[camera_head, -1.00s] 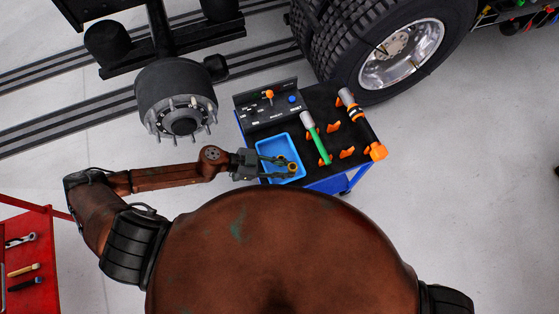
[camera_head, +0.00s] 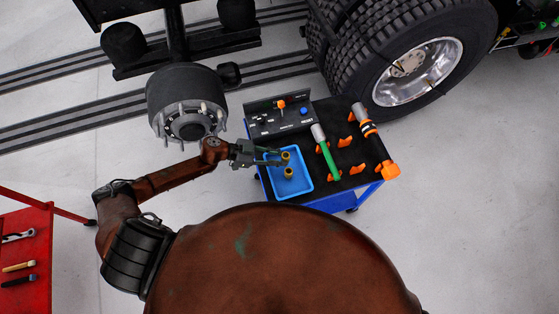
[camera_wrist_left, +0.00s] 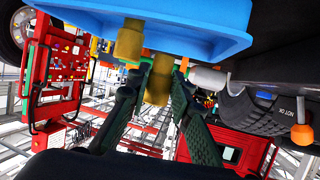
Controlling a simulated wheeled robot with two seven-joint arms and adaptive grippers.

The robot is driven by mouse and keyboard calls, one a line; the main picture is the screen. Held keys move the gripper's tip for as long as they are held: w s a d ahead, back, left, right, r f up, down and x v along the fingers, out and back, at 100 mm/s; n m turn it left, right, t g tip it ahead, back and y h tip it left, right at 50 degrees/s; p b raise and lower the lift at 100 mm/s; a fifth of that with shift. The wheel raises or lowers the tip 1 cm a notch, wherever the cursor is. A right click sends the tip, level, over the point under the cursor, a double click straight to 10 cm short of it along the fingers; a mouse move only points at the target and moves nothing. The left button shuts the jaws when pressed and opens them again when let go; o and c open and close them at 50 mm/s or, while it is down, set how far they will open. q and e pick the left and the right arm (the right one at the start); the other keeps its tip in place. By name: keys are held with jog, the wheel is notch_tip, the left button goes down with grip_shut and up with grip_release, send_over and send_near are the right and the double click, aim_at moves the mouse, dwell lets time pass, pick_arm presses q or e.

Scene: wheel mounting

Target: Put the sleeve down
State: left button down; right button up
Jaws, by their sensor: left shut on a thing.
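A brass-coloured sleeve (camera_head: 286,156) is between the fingertips of my left gripper (camera_head: 279,158), over the back part of the blue tray (camera_head: 305,183). In the left wrist view my left gripper (camera_wrist_left: 157,90) is shut on this sleeve (camera_wrist_left: 159,82). A second brass sleeve (camera_head: 289,173) is in the tray, just in front of the held one. It also shows in the left wrist view (camera_wrist_left: 130,42), beside the tray's blue wall (camera_wrist_left: 200,25). I cannot tell whether the held sleeve touches the tray floor. My right gripper is out of view.
The tray sits on a blue cart with a control panel (camera_head: 283,117) behind it. A green-handled tool (camera_head: 328,155) and an orange-ended tool (camera_head: 376,145) lie to the right. A wheel hub (camera_head: 187,105) is at left, a truck wheel (camera_head: 415,70) behind right.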

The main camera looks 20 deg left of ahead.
pick_arm(q)
jog(key=shift+w+a+f, duration=0.15)
jog(key=shift+w+f, duration=0.15)
jog(key=shift+f, duration=0.1)
jog(key=shift+w+f+b, duration=0.1)
jog(key=shift+f+b, duration=0.4)
jog(key=shift+f, duration=1.15)
jog(key=shift+f, duration=0.1)
jog(key=c, duration=1.7)
grip_release()
jog(key=shift+a, duration=0.1)
jog(key=v, duration=1.2)
jog(key=shift+p, duration=0.35)
